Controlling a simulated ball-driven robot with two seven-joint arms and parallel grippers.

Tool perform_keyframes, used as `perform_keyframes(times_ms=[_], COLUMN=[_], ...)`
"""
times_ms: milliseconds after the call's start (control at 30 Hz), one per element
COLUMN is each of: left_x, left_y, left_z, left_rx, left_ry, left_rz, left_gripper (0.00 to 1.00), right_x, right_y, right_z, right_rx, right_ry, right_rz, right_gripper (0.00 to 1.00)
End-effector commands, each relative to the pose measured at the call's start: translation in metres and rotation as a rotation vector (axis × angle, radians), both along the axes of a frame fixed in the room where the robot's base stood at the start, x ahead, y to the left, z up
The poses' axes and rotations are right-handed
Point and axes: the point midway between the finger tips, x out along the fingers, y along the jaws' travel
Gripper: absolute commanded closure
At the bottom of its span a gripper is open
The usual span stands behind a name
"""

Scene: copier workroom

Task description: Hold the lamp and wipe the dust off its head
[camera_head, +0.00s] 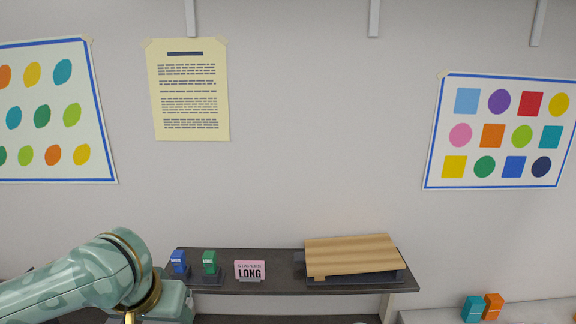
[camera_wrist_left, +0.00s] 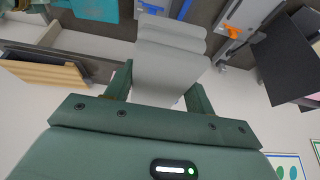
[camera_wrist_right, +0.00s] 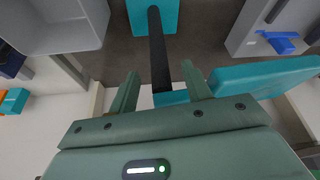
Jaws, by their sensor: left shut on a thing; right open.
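The lamp shows in the right wrist view, with a teal base (camera_wrist_right: 143,22), a dark stem (camera_wrist_right: 158,55) and a long teal head (camera_wrist_right: 265,76) reaching to the right. My right gripper (camera_wrist_right: 158,82) is open, and the stem's near end appears between its fingers; I cannot tell if they touch it. My left gripper (camera_wrist_left: 158,80) is shut on a pale grey cloth (camera_wrist_left: 170,52), which hangs out beyond the fingertips. No dust can be made out on the visible side of the lamp head. The head view shows neither lamp nor cloth.
A dark shelf (camera_head: 225,287) on the wall holds blue and green boxes, a "STAPLES LONG" sign (camera_head: 250,270) and a wooden board (camera_head: 350,255). A grey tray (camera_wrist_right: 55,28) lies left of the lamp in the right wrist view. A dark box-like thing (camera_wrist_left: 285,60) stands right in the left wrist view.

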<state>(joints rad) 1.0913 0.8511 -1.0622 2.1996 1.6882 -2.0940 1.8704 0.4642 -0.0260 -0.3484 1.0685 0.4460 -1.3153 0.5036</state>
Motion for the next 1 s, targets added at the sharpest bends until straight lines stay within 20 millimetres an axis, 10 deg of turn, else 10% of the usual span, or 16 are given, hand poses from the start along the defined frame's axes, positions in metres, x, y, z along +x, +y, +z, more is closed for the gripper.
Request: perform_keyframes(times_ms=[633,833,1000], left_x=[0.000,0.000,0.000], left_y=[0.000,0.000,0.000], left_z=[0.000,0.000,0.000], left_rx=[0.000,0.000,0.000], left_ry=[0.000,0.000,0.000], left_rz=[0.000,0.000,0.000], left_gripper=[0.64,0.64,0.64], right_x=[0.013,0.013,0.013], right_y=[0.002,0.002,0.002], right_z=[-0.032,-0.032,-0.032], right_rx=[-0.001,-0.001,-0.001], right_ry=[0.000,0.000,0.000], right_rz=[0.001,0.001,0.001], right_gripper=[0.51,1.00,0.99])
